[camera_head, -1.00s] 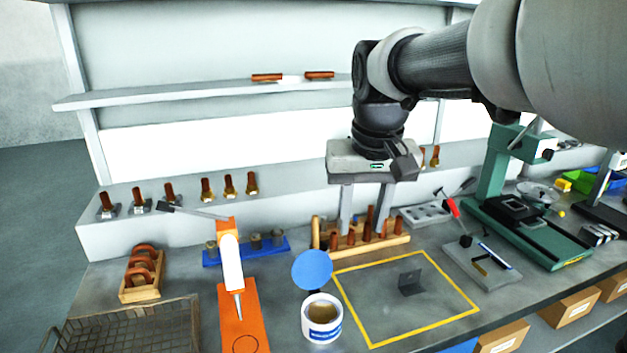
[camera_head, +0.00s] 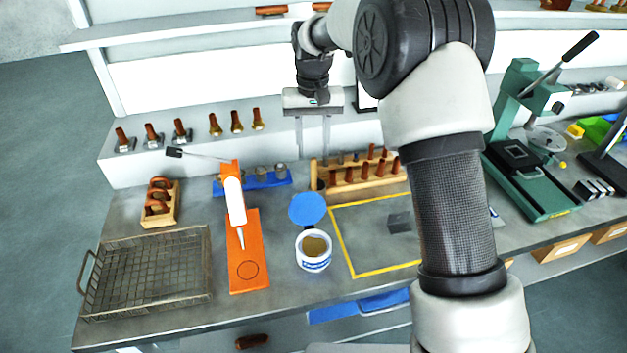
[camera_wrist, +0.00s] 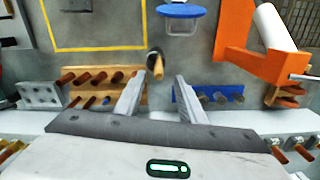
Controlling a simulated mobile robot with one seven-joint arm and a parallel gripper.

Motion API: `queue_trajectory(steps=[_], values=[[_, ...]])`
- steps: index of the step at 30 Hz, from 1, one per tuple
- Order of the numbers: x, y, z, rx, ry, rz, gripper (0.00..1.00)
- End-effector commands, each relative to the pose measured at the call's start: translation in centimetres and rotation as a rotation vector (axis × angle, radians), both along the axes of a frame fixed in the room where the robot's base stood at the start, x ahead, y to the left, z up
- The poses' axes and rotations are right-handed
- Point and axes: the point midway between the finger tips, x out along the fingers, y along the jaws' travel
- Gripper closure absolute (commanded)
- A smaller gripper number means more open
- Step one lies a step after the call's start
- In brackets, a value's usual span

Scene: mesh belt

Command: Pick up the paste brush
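A small tool with a tan handle and a dark round part, which looks like the paste brush (camera_wrist: 158,66), shows in the wrist view between the wooden rack and the blue rack. In the head view a tan upright piece (camera_head: 314,171) shows at the wooden rack's left end; I cannot tell clearly that it is the same tool. My gripper (camera_head: 313,150) points down above and behind that spot. In the wrist view my gripper (camera_wrist: 158,98) has its two fingers well apart, with nothing between the tips. The tan handle appears just beyond them, apart from both.
The wooden rack (camera_head: 345,186) holds several brown pieces. The blue rack (camera_head: 268,181) and the orange stand (camera_head: 243,262) are to the left. An open white tub (camera_head: 313,262) with a blue lid (camera_head: 307,208) stands in front. A wire basket (camera_head: 150,270) is front left.

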Motion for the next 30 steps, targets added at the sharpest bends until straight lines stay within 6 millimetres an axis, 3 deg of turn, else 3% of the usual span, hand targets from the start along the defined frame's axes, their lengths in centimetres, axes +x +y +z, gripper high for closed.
queue_trajectory(steps=[3, 13, 21, 30], values=[[0.0, 0.0, -2.2, -0.001, 0.002, 0.0, 0.63], [0.0, -0.1, -4.9, -0.001, 0.001, 0.0, 0.63], [0.0, -0.2, -8.7, 0.0, 0.0, 0.0, 0.63], [0.1, -0.2, -9.2, 0.0, -0.001, 0.0, 0.65]])
